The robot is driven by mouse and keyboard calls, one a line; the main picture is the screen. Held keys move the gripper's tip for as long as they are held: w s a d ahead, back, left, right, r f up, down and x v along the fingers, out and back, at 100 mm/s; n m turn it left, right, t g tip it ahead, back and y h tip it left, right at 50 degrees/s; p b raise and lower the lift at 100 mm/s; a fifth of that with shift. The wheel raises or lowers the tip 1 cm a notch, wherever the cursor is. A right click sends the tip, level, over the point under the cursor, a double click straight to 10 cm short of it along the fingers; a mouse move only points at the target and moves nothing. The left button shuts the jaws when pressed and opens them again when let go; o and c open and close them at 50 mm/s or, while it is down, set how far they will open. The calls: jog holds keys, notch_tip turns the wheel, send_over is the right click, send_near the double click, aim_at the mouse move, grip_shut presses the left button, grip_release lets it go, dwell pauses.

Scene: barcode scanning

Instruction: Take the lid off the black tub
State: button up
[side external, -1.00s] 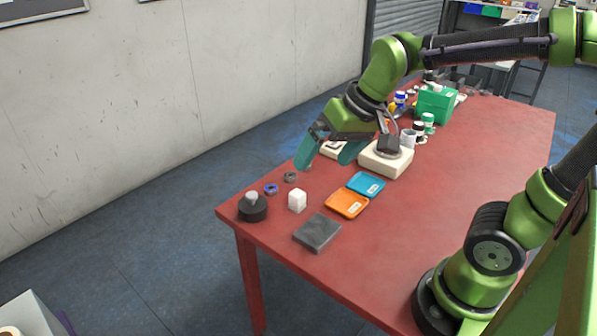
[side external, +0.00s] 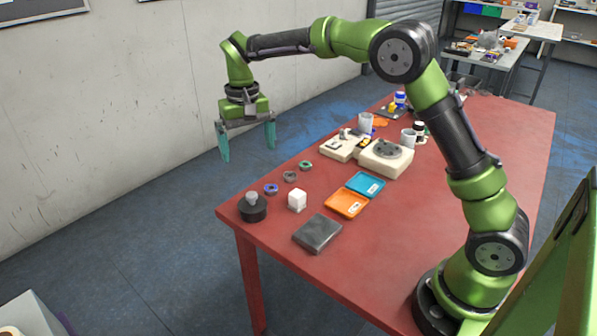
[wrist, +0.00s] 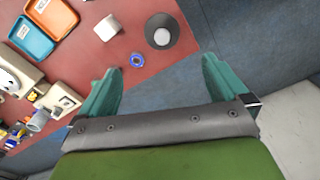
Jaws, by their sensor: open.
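The black tub (side external: 253,211) stands upright at the near-left corner of the red table. A grey knob-topped lid (side external: 252,197) sits on it. In the wrist view, the tub (wrist: 181,36) is at the top centre, with the grey knob of the lid (wrist: 162,37) inside its dark outline. My gripper (side external: 247,149) hangs high, fingers down, above and beyond the tub in the side view. It is open and empty, its teal fingers wide apart. In the wrist view, my gripper's fingertips (wrist: 162,65) lie below the tub, apart from it.
A white cube (side external: 297,201) and a blue ring (side external: 271,189) are close to the tub. A dark grey slab (side external: 317,233), an orange tray (side external: 347,203) and a blue tray (side external: 366,184) lie farther right. A white scale-like device (side external: 386,158) stands behind. The table's right middle is clear.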

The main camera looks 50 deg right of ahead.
aim_at(251, 194)
notch_tip(251, 194, down, 15)
jog(key=shift+w+a+r, duration=0.1)
jog(key=shift+w+r, duration=0.05)
dwell(0.4)
jog(key=shift+c, duration=0.2)
jog(key=shift+r, duration=0.1)
jog(key=c, duration=0.9)
